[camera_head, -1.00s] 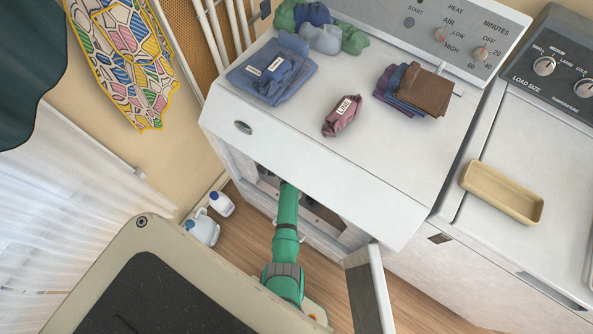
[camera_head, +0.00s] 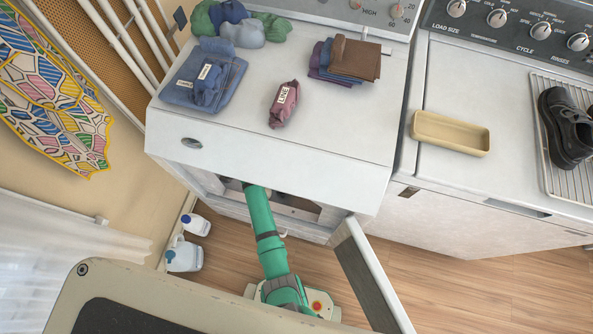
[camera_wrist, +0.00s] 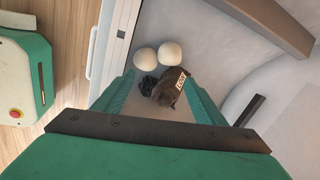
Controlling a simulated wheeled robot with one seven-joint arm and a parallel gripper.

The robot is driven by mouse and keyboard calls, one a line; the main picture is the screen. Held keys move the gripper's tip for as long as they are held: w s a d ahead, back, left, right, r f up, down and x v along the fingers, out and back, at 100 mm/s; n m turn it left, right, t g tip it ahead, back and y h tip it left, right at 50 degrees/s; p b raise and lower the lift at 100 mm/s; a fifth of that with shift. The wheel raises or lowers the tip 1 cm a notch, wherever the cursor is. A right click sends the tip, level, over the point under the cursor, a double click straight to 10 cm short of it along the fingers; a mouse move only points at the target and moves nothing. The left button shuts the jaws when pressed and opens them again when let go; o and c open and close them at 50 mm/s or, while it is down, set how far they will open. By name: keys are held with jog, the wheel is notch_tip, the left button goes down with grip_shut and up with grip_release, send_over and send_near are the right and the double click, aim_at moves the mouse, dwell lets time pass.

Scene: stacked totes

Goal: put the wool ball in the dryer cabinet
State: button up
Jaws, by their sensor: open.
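Two cream wool balls sit side by side in the wrist view, the left ball (camera_wrist: 146,59) and the right ball (camera_wrist: 169,53), on a pale grey surface just beyond my fingertips. My gripper (camera_wrist: 160,78) is open, its two teal fingers spread, with no ball between them. A dark brown bundle with a white label (camera_wrist: 171,88) and a small black item (camera_wrist: 148,86) lie between or just below the fingers. In the head view my arm reaches into the front opening of the white dryer cabinet (camera_head: 270,158), so my gripper is hidden there. The dryer door (camera_head: 368,270) hangs open.
On the dryer top are folded blue cloth (camera_head: 228,88), a labelled mauve bundle (camera_head: 284,104), folded brown cloth (camera_head: 355,58) and several rolled socks (camera_head: 243,33). Jugs (camera_head: 184,255) stand on the floor at left. The washer (camera_head: 440,210) holds a beige tray (camera_head: 450,132).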

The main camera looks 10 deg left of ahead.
jog(key=s+d+n+t, duration=0.3)
jog(key=d+n, duration=0.1)
jog(key=d, duration=0.9)
jog(key=s+d+r+n+t+y, duration=0.1)
jog(key=s+d+r+n+t, duration=0.25)
jog(key=s+d+r, duration=0.3)
jog(key=s+d+r+n+t, duration=0.1)
jog(key=s+r, duration=0.4)
jog(key=r, duration=0.5)
jog(key=s+d+r+n+t+h, duration=0.1)
jog(key=s+d+r+n+t, duration=0.1)
jog(key=r, duration=0.8)
jog(key=s+d+r+n+t, duration=0.1)
jog(key=s+r+n+t, duration=0.2)
jog(key=s+r+n, duration=0.2)
jog(key=s+r, duration=0.3)
jog(key=r, duration=0.2)
jog(key=shift+d+r+n, duration=0.3)
jog(key=shift+n, duration=0.05)
jog(key=shift+t, duration=0.25)
